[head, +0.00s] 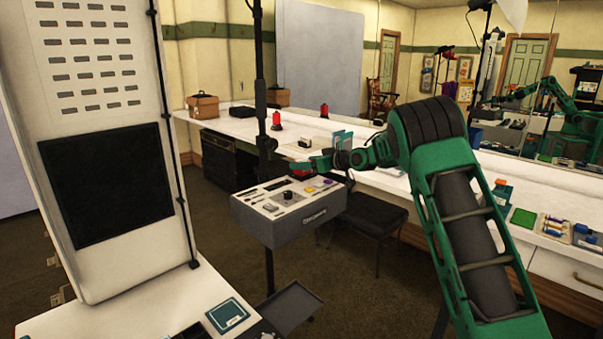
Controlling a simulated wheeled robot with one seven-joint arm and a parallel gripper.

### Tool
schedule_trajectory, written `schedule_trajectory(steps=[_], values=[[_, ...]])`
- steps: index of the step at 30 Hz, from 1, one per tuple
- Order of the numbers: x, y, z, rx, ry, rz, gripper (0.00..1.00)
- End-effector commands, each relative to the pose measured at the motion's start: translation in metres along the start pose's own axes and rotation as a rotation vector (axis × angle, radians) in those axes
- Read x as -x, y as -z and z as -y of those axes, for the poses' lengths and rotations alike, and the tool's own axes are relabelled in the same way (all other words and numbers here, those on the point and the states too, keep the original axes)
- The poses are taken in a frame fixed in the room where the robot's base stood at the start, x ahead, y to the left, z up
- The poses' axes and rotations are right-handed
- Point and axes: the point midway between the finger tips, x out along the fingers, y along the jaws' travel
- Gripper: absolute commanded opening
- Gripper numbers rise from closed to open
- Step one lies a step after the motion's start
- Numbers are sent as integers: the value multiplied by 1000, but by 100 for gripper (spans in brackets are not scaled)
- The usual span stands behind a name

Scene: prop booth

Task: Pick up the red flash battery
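My gripper (312,164) is at the end of my green arm, above the right back part of a grey control box (290,232) on a stand. It is small and seen from the side, and I cannot tell whether its fingers are open or shut. A small dark red patch (300,173) shows just below the gripper at the back of the box top. It may be the red flash battery or a part of the box, and the gripper partly hides it. A red upright object with a dark base (277,121) stands farther back on the white counter, apart from the gripper.
A tall white panel (100,60) stands at the left. A long white counter (235,122) runs behind the box, with a mirror along its back. A brown case (203,106) sits on it. A dark chair (372,212) stands below my arm. Coloured items lie on the counter at right.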

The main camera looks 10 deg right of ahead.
Motion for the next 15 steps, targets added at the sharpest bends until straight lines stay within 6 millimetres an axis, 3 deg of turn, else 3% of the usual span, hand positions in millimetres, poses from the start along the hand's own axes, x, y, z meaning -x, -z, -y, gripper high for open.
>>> schedule_trajectory(steps=[4,11,15], values=[[0,0,0,0,0,0,64],[0,0,0,0,0,0,11],[0,1,0,0,0,-2,10]])
